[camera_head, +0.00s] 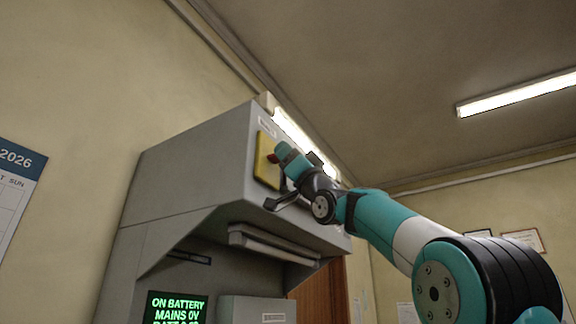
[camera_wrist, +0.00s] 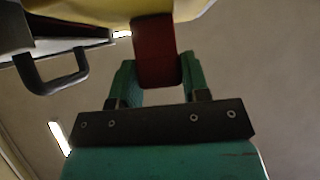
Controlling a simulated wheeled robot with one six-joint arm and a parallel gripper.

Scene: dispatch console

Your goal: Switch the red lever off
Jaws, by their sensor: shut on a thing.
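The red lever (camera_wrist: 156,55) shows in the wrist view between the two green fingers of my gripper (camera_wrist: 158,78), which is shut on it. It sticks out from a yellow plate (camera_wrist: 100,10). In the head view, the yellow plate (camera_head: 264,160) is on the upper front of the grey console, and a small part of the red lever (camera_head: 273,158) shows beside my gripper (camera_head: 281,152). My gripper and arm hide most of the lever there.
The grey console (camera_head: 190,165) stands against the wall, with a lit screen (camera_head: 176,307) reading "ON BATTERY MAINS 0V". A dark handle (camera_wrist: 50,80) is left of the lever in the wrist view.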

